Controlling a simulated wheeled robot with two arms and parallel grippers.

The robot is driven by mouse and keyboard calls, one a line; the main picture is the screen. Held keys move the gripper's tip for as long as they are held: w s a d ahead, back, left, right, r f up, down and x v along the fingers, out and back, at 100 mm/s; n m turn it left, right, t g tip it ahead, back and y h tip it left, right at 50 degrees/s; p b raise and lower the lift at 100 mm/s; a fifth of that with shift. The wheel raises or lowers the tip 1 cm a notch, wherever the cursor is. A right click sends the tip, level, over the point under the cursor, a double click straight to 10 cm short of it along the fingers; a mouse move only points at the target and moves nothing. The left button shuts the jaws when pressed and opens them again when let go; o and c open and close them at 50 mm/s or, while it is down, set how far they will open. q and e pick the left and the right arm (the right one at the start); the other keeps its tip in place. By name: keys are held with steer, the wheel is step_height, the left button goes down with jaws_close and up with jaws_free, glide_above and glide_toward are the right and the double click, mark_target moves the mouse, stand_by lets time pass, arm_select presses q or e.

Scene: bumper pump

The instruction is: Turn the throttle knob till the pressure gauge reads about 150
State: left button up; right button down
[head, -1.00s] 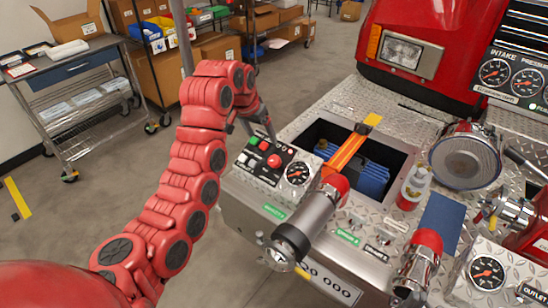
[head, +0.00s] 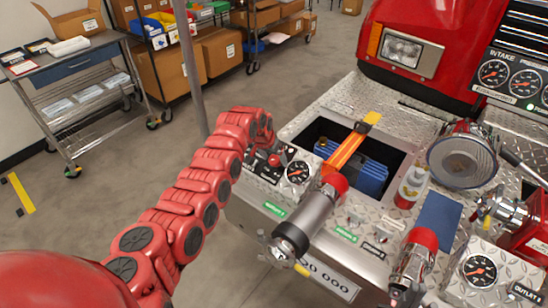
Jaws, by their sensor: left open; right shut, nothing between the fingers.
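My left gripper (head: 261,150) is over the panel's left part, close to the red knob. It is open, but its fingers are largely hidden by my red wrist; whether they touch the knob cannot be told. My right gripper is not in view.
A silver nozzle (head: 306,222) with a red collar sticks out right of the gauge. Behind is an open well (head: 316,134) with blue hose and an orange-yellow strap. Another gauge (head: 480,270) is at lower right.

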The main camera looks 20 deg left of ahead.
arm_select(q)
steer(key=shift+f, duration=0.25)
jaws_close()
stand_by(0.3)
